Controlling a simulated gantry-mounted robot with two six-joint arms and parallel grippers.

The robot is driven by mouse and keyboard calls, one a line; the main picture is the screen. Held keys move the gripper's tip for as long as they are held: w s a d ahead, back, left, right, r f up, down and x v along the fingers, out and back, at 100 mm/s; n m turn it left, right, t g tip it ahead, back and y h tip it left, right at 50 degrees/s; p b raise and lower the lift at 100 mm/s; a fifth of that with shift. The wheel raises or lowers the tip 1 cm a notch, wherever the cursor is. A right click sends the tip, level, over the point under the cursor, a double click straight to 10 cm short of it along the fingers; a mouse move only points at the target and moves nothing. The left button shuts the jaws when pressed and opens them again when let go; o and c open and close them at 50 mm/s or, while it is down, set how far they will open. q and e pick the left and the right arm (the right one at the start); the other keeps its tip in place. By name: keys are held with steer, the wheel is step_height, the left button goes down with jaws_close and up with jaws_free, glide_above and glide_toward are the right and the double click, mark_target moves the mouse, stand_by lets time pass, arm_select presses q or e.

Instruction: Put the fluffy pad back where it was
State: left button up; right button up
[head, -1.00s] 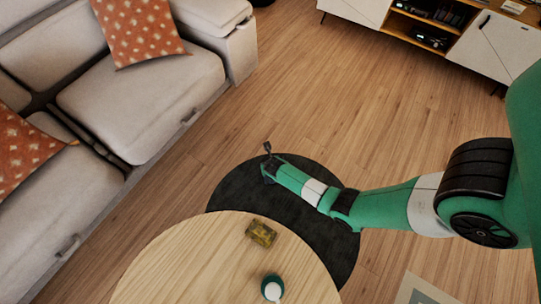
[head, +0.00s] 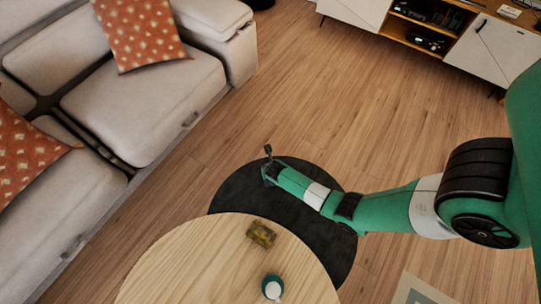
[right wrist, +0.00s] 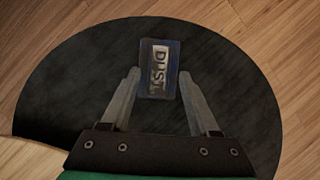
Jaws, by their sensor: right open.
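A small dark blue block with a pale label reading "DUST" (right wrist: 158,70) shows in the right wrist view, over the dark round rug. It lies in front of and between the fingertips of my right gripper (right wrist: 159,78). The fingers are apart, and I see no clear grip on the block. I cannot tell whether this block is the fluffy pad. In the head view my right gripper (head: 270,172) is low over the rug, and the block is hidden there. My left gripper is not in view.
The round wooden table (head: 195,265) overlaps the rug (head: 235,190). An olive-yellow block (head: 261,234) and a green and white item (head: 272,287) stand on the table. A grey sofa (head: 150,95) is at left, a cabinet (head: 505,45) at upper right. Floor between is clear.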

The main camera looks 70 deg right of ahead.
arm_select(q)
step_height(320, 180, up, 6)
steer(key=p, duration=0.4)
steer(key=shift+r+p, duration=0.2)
steer(key=shift+p, duration=0.15)
arm_select(e)
steer(key=v, duration=0.8)
steer(key=shift+r, duration=0.35)
steer(key=shift+a, duration=0.1)
